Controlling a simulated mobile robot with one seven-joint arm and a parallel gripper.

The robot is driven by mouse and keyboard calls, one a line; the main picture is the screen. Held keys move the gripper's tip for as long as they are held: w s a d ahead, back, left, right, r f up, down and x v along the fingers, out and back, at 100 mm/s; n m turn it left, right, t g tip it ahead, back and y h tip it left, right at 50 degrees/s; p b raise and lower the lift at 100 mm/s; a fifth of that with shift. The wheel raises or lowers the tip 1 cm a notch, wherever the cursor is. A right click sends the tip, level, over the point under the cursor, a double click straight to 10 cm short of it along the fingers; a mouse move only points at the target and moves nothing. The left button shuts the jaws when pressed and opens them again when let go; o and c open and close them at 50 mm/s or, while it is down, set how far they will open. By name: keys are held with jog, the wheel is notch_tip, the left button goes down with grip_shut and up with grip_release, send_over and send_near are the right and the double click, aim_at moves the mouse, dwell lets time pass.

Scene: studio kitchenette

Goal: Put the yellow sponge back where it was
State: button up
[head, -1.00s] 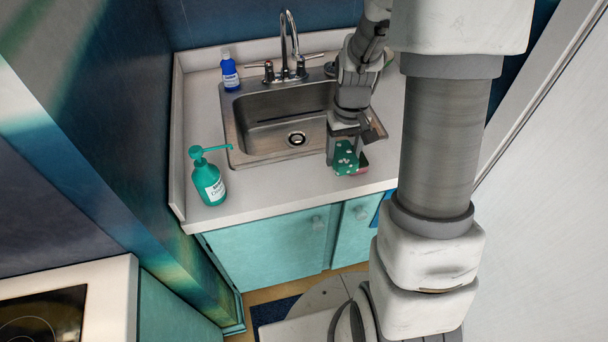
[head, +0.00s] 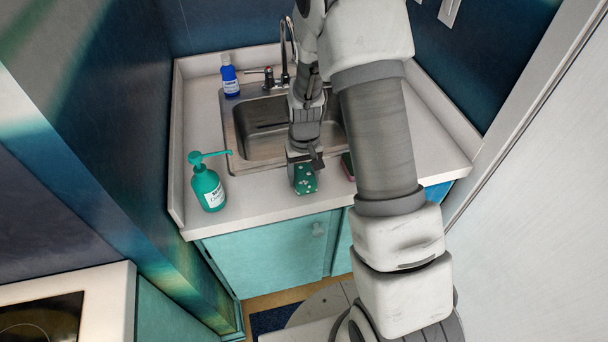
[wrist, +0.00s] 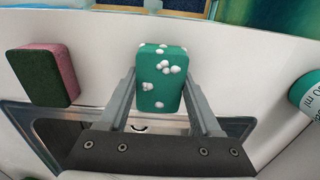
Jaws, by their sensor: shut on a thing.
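No yellow sponge shows in these views. My gripper (head: 303,164) is shut on a teal block with white foam-like dots (head: 305,180), which looks like a sponge. It is at the counter's front strip, before the sink. In the wrist view the teal block (wrist: 160,92) stands between the two fingers (wrist: 160,78). I cannot tell whether it touches the counter. A pink and dark green sponge (wrist: 50,73) lies apart from it, left in the wrist view. In the head view this sponge (head: 347,166) is partly hidden behind my arm.
A steel sink (head: 258,148) with a faucet (head: 284,72) is behind my gripper. A teal soap pump bottle (head: 208,188) stands on the counter to the left. A blue bottle (head: 230,80) stands at the back left. The counter (head: 258,190) between pump bottle and gripper is clear.

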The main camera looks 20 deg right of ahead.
jog(key=shift+f, duration=0.2)
jog(key=o, duration=1.2)
jog(key=shift+r, duration=0.1)
jog(key=shift+r, duration=0.15)
notch_tip(320, 180, up, 13)
jog(key=p, duration=0.1)
notch_tip(320, 180, up, 13)
jog(key=t, duration=0.3)
send_over(304, 175)
jog(key=s, duration=0.8)
jog(key=s+r+t, duration=0.1)
jog(key=s+r, duration=0.1)
jog(key=s, duration=0.2)
jog(key=s+r, duration=0.2)
jog(key=s, duration=0.2)
jog(key=s+r+t, duration=0.1)
jog(key=s+r, duration=0.1)
jog(key=s, duration=0.2)
jog(key=shift+s+r+t, duration=0.2)
jog(key=shift+s+t, duration=0.05)
jog(key=shift+t, duration=0.05)
